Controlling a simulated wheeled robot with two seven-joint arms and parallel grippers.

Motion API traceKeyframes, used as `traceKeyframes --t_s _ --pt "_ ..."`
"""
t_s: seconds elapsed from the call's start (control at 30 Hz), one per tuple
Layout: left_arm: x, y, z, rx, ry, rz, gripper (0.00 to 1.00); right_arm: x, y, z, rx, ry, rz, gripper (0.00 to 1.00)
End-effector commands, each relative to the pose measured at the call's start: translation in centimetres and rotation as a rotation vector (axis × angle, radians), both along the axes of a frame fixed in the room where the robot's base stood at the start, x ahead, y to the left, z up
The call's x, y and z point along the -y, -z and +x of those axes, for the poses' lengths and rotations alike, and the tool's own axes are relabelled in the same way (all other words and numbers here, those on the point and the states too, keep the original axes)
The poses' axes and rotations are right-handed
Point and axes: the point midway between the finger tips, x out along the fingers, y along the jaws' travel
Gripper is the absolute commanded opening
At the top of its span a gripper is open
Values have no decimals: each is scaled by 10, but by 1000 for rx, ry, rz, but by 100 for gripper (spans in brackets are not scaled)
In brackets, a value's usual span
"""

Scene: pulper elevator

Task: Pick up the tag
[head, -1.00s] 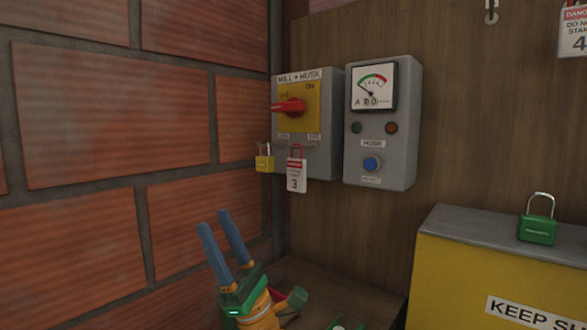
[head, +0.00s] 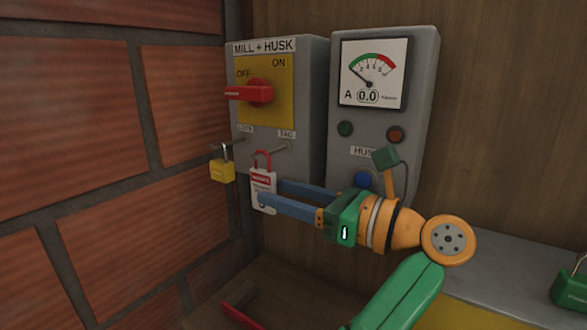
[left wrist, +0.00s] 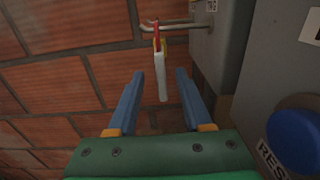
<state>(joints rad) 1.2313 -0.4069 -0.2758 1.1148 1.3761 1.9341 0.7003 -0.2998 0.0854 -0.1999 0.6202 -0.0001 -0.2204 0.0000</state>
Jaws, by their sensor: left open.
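The tag (head: 262,179), white with a red header, hangs by a red loop from the peg marked TAG under the red switch handle. In the left wrist view the tag (left wrist: 161,77) is seen nearly edge-on. My left gripper (head: 271,192) is open, its blue fingers pointing at the tag. In the left wrist view the tag's lower part hangs between the two fingertips (left wrist: 160,74), with a gap on each side. One finger covers part of the tag's lower end in the head view. My right gripper is not in view.
A yellow padlock (head: 222,171) hangs left of the tag on the LOCK peg. The grey switch box (head: 309,150) and the meter box (head: 420,80) with a blue button (head: 363,179) stand close by. A brick wall (head: 110,190) is at left. A green padlock (head: 572,287) is at right.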

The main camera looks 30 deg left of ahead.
Motion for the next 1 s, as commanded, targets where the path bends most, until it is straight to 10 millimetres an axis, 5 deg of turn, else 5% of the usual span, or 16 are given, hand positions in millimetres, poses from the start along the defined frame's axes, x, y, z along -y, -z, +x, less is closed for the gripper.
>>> traceKeyframes --t_s 0.43,0.67,0.87,1.0 --pt "-65 -10 4 9 -10 8 50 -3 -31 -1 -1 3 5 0" --pt "-70 -7 5 10 -6 8 50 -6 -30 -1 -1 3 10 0" --pt "-69 -7 5 10 -6 8 4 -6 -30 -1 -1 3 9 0" --pt "-69 -7 5 9 -6 8 0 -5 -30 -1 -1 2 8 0"
